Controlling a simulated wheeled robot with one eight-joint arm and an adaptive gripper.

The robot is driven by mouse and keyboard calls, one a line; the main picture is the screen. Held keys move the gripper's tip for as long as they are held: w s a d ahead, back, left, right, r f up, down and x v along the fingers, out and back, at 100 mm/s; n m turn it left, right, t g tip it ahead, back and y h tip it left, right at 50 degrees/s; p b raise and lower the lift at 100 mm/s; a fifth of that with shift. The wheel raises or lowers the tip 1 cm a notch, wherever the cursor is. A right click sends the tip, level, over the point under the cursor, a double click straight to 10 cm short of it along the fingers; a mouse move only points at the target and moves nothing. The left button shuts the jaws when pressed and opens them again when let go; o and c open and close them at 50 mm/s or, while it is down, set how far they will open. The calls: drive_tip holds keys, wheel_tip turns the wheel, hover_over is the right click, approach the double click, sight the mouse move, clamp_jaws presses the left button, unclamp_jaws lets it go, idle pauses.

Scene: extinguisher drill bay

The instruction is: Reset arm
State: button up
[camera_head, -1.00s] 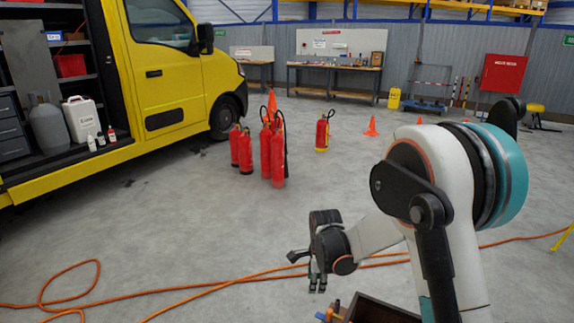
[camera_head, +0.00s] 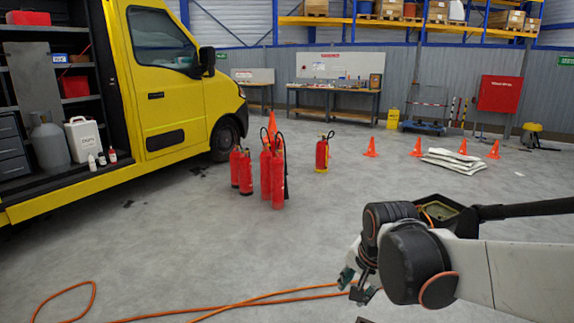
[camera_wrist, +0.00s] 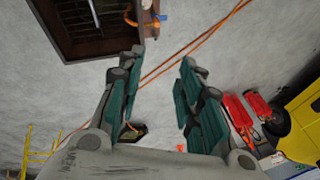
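My gripper (camera_head: 353,287) hangs low at the lower right of the head view, fingers pointing down, with my forearm reaching in from the right edge. In the wrist view my gripper (camera_wrist: 160,62) has its two dark green fingers spread apart, with bare grey floor and an orange line between them. It holds nothing. The task names no object.
Red extinguishers (camera_head: 265,172) stand beside a yellow van (camera_head: 175,110). An orange hose (camera_head: 255,302) crosses the floor. A wooden box (camera_wrist: 149,28) lies near my fingers in the wrist view. Cones (camera_head: 370,147) and folded white sheets (camera_head: 455,160) are farther back.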

drive_tip(key=s+d+r+n+t, duration=0.1)
drive_tip(key=s+n, duration=0.3)
drive_tip(key=s, duration=0.4)
drive_tip(key=s+d+r+n+t, duration=0.1)
drive_tip(key=s+d+r+n, duration=0.1)
drive_tip(key=s+n, duration=0.3)
drive_tip(key=shift+s+d+t, duration=0.4)
drive_tip(key=shift+s+d, duration=0.2)
drive_tip(key=shift+s, duration=1.3)
